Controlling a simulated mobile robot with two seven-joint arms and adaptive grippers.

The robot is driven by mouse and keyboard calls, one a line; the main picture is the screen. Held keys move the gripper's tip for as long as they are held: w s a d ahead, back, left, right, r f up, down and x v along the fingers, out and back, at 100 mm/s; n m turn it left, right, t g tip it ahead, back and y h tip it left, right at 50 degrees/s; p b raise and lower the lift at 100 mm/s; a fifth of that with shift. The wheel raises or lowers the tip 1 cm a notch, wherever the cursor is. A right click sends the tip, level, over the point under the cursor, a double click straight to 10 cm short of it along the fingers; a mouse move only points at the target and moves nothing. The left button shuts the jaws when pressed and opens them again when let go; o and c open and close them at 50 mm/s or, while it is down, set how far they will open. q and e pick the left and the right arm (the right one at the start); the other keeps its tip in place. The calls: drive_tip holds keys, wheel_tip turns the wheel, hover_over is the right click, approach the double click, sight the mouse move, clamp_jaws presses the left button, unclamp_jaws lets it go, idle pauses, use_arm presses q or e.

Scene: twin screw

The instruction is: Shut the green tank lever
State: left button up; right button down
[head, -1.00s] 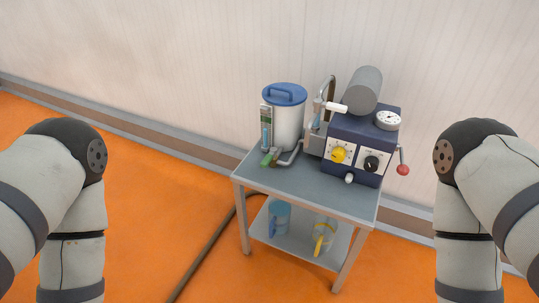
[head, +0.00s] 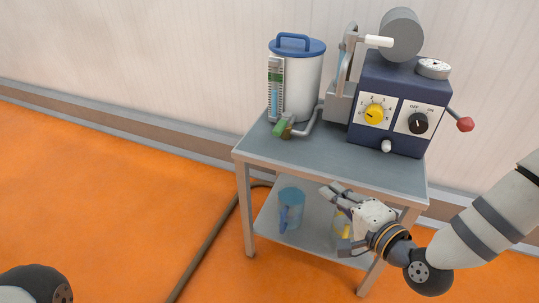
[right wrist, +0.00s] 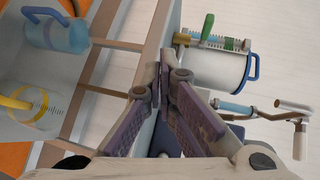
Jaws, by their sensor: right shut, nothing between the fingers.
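The green tank lever (head: 281,128) sits low at the front of the white tank (head: 303,85), by its outlet pipe on the tabletop. In the right wrist view, the lever (right wrist: 207,27) sticks out near the tank (right wrist: 215,68), which appears turned on its side. My right gripper (head: 328,190) is shut and empty. In the head view it shows in front of the cart, below and to the right of the lever, clear of it. Its fingertips (right wrist: 166,72) also show in the right wrist view. My left gripper is out of view.
The cart's grey top (head: 330,158) also carries a dark blue machine (head: 385,105) with a yellow dial (head: 375,113) and a red-knobbed lever (head: 465,124). A blue jug (head: 291,208) and a yellow-handled jug (head: 342,224) stand on the lower shelf. A hose lies on the floor.

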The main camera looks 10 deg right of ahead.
sight(287, 124)
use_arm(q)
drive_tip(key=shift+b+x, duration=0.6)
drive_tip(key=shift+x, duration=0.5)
use_arm(e)
drive_tip(key=w+d+r+m+t, duration=0.1)
drive_tip(key=w+r+t, duration=0.1)
drive_tip(key=w+r, duration=0.2)
drive_tip(key=shift+d+r+m+t, duration=0.15)
drive_tip(key=shift+d+m+t, duration=0.15)
drive_tip(key=shift+d+t, duration=0.1)
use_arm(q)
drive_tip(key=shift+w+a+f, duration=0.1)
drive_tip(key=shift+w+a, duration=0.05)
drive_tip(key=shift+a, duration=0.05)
use_arm(e)
drive_tip(key=shift+w, duration=0.1)
